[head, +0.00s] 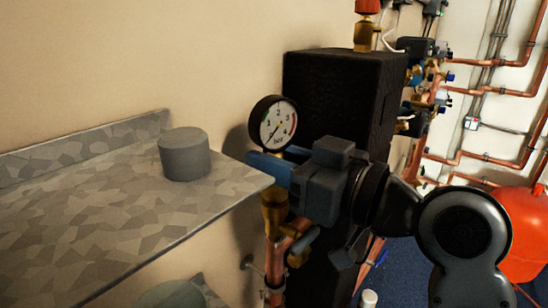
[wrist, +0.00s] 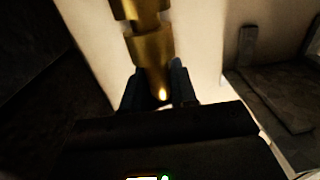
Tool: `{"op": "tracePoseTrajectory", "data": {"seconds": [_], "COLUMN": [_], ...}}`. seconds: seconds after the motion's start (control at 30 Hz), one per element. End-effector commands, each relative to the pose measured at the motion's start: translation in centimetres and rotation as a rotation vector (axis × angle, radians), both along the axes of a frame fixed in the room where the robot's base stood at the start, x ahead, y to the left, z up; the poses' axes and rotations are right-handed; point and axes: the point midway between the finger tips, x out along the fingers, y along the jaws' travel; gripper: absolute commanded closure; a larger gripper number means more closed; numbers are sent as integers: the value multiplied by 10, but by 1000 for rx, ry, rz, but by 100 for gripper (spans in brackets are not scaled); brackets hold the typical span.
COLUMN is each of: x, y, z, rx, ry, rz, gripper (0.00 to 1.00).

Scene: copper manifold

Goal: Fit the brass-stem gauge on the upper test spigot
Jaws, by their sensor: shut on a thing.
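The gauge (head: 274,124) has a round white dial in a black rim and faces the head camera, upright. My gripper (head: 268,164) is shut on its stem just below the dial; the blue fingers hide most of the stem. A brass fitting (head: 274,212), seemingly the upper test spigot, stands on a copper pipe directly below the fingers. The wrist view shows dark fingertips (wrist: 158,88) on either side of brass (wrist: 152,50), which runs in steps to the top edge. I cannot tell whether stem and spigot touch or are seated.
A patterned grey shelf (head: 110,210) ends close left of my gripper, with a grey cylinder (head: 184,154) on it. A tall black block (head: 335,98) stands just behind. Copper pipework (head: 505,90) lines the right wall, and a red vessel (head: 522,235) stands at right.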

Motion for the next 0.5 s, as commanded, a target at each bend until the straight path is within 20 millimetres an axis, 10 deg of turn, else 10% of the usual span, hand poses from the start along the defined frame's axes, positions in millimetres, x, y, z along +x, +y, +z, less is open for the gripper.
{"op": "tracePoseTrajectory", "data": {"seconds": [0.5], "x": [0], "y": [0], "z": [-7], "rx": [1], "ry": [-2], "rz": [0], "gripper": [100]}}
